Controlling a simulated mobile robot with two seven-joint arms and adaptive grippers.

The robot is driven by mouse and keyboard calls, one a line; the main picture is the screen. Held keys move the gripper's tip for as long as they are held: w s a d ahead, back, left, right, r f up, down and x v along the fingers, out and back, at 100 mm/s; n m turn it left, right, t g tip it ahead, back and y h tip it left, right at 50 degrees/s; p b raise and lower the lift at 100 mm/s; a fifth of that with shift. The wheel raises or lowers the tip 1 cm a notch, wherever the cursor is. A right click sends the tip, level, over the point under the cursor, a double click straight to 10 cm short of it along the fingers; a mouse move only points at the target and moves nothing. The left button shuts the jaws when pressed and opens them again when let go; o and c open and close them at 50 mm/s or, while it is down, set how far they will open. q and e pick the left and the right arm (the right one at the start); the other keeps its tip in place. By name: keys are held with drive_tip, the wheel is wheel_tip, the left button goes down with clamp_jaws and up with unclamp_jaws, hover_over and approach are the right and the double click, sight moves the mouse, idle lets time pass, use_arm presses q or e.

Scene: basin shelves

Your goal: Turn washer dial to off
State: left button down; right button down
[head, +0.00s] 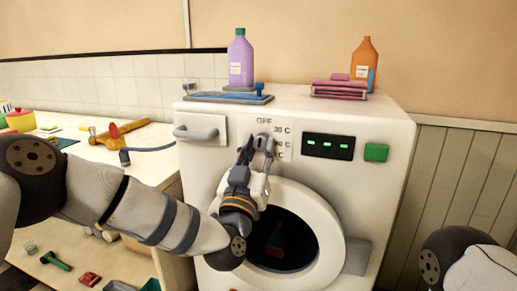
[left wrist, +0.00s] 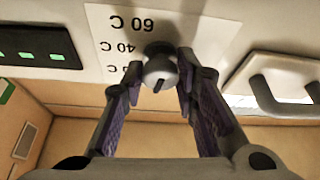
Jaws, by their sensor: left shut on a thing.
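The white washer (head: 345,105) stands at centre in the head view, its round door below the controls. Its grey dial (head: 267,142) sits beside a printed scale with OFF at the top and temperatures below. My left gripper (head: 256,147) reaches up to the dial and partly hides it. In the left wrist view, the dial (left wrist: 160,66) is between the purple-padded fingers of my left gripper (left wrist: 158,85), which is shut on it. A dark mark shows on the dial's lower edge there; the upside-down scale is behind it. My right gripper is out of view.
A purple bottle (head: 241,60), an orange bottle (head: 364,62) and folded pink cloths (head: 340,90) are on the washer top. A drawer handle (head: 196,133) is left of the dial; a lit display (head: 329,146) and green button (head: 376,152) are right.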

use_arm(q)
drive_tip(key=shift+s+d+r+n+y, duration=0.1)
drive_tip(key=shift+r+n+y, duration=0.15)
drive_tip(key=shift+n+y, duration=0.55)
drive_tip(key=shift+f+n, duration=0.25)
drive_tip(key=shift+n, duration=0.45)
drive_tip(key=c, duration=1.3)
unclamp_jaws()
drive_tip(key=v, duration=1.2)
drive_tip(key=shift+f, duration=0.15)
